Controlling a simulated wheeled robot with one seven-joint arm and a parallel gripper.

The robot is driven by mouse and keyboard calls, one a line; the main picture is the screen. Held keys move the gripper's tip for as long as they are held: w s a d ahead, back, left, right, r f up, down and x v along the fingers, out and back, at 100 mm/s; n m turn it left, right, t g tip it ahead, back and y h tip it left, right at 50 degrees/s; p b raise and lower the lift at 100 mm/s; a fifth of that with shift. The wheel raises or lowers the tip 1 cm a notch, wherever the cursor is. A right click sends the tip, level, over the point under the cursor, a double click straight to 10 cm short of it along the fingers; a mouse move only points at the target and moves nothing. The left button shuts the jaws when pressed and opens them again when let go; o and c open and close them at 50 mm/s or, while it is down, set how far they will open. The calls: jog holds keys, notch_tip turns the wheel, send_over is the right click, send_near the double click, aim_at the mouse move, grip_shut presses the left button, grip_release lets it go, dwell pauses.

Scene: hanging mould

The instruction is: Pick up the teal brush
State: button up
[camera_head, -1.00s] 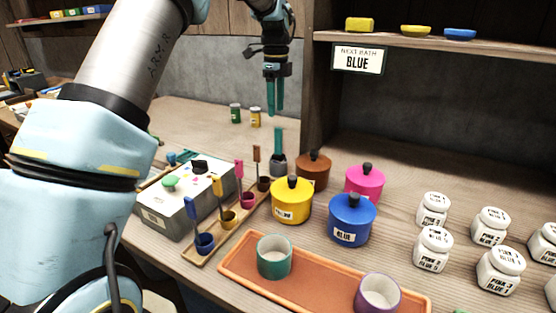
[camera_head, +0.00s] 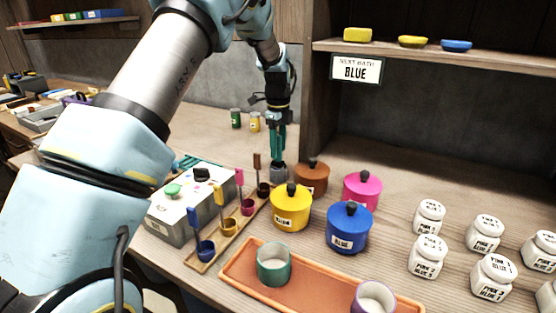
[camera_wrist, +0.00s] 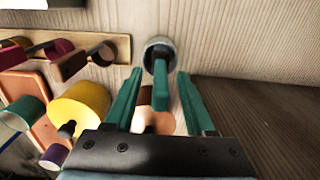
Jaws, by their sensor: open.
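In the wrist view the teal brush (camera_wrist: 160,86) rises from the grey cup (camera_wrist: 158,48), between my fingers. My gripper (camera_head: 277,150) is open and points down over the cup. In the wrist view one finger of my gripper (camera_wrist: 159,76) is on each side of the brush, with gaps visible.
A brown pot (camera_head: 312,179), a yellow pot (camera_head: 291,210) and a wooden rack (camera_head: 228,238) of coloured cups with brushes stand close by. A grey box (camera_head: 172,222) is left. An orange tray (camera_head: 315,282) lies in front. A shelf post (camera_head: 320,120) rises right of my gripper.

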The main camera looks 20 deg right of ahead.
grip_shut()
dwell(0.4)
